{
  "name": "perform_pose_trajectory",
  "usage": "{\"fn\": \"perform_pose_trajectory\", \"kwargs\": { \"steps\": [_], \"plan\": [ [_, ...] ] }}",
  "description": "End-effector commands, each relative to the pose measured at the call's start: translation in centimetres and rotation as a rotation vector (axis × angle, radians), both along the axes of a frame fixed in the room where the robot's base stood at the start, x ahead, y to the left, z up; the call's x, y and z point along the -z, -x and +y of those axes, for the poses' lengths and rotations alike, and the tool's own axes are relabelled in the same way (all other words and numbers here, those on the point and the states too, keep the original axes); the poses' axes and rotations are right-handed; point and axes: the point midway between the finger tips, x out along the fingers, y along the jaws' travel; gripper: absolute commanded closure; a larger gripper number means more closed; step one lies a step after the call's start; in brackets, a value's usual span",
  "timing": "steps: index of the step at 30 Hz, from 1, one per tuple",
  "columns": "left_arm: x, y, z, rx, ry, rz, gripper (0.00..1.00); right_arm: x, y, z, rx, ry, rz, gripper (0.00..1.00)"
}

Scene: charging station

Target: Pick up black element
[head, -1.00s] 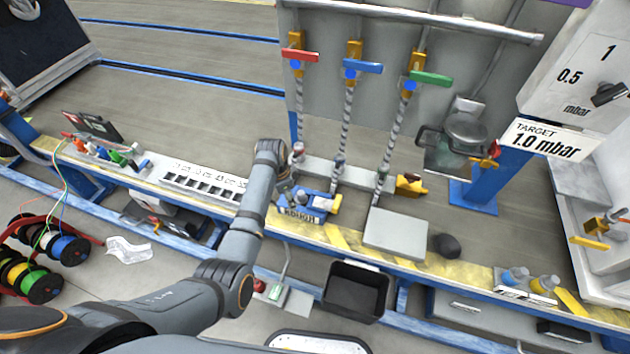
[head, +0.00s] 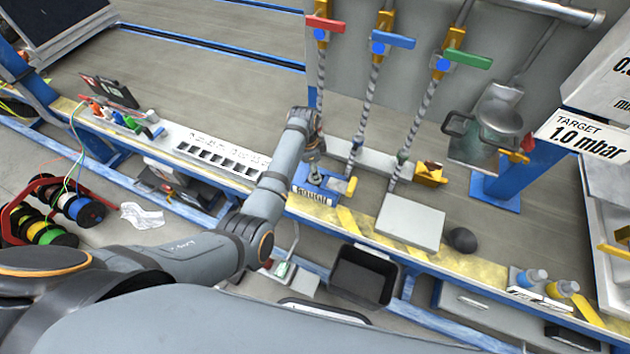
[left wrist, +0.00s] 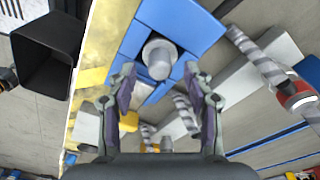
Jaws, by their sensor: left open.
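A dark, rounded black element (head: 462,240) sits on the bench in the head view, right of a flat grey plate (head: 411,221). My left gripper (head: 315,168) is left of both, above a blue device (head: 322,184) on the bench, and apart from the black element. In the left wrist view, my left gripper (left wrist: 164,92) has its two fingers spread with nothing between the tips. A grey round knob (left wrist: 160,57) on the blue device lies just beyond them. The black element is not clear in the wrist view. My right gripper is out of view.
Striped hoses (head: 367,105) hang behind the bench, near the left gripper. A black open bin (head: 363,274) is below the bench's front edge and shows in the wrist view (left wrist: 48,52). Blue and yellow bottles (head: 548,282) stand at the right.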

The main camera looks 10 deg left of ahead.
Motion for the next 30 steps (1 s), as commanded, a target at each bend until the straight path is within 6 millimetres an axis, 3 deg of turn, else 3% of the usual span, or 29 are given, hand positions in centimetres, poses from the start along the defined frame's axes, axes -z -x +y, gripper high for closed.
{"fn": "perform_pose_trajectory", "kwargs": {
  "steps": [4,12,24,30],
  "plan": [
    [2.3,0.0,-0.3,0.0,0.0,0.0,0.48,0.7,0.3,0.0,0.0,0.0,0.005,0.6],
    [2.6,-0.1,-0.3,-0.001,0.0,-0.002,0.48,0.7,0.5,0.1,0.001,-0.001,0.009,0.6],
    [2.6,0.0,-0.3,-0.001,0.0,-0.001,1.0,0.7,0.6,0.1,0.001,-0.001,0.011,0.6],
    [2.6,0.0,-0.3,-0.001,0.0,-0.001,1.0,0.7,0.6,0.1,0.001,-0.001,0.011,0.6]
  ]
}}
